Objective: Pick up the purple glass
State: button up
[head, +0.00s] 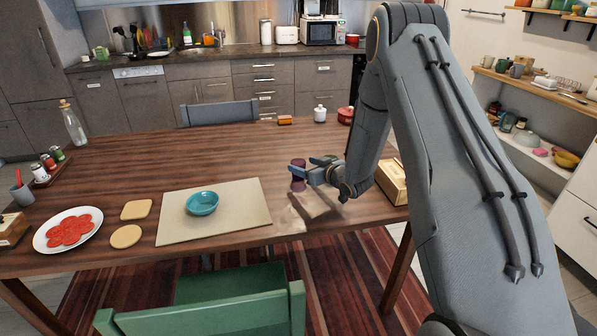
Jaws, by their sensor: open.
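The purple glass (298,184) stands on the wooden table (140,166), right of the beige mat. My gripper (304,166) is at the glass, reaching in from the right. Its bluish fingers cross in front of the middle of the glass and hide part of it; the dark purple rim shows above them and the lower part below. The jaws are open. From this view I cannot tell whether the glass is between the fingers or just behind them, or whether they touch it.
A teal bowl (202,203) sits on the beige mat (240,215). A plate of red slices (69,230) is at the left. A box (392,183) stands right of my gripper. A white jar (320,114) and red pot (345,116) stand at the back. A green chair (215,312) is in front.

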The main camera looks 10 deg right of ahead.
aim_at(295, 162)
jog(key=p+x, duration=0.1)
jog(key=x, duration=0.3)
jog(key=shift+f, duration=0.2)
jog(key=c, duration=1.1)
jog(key=shift+c, duration=0.3)
jog(key=shift+r, duration=0.15)
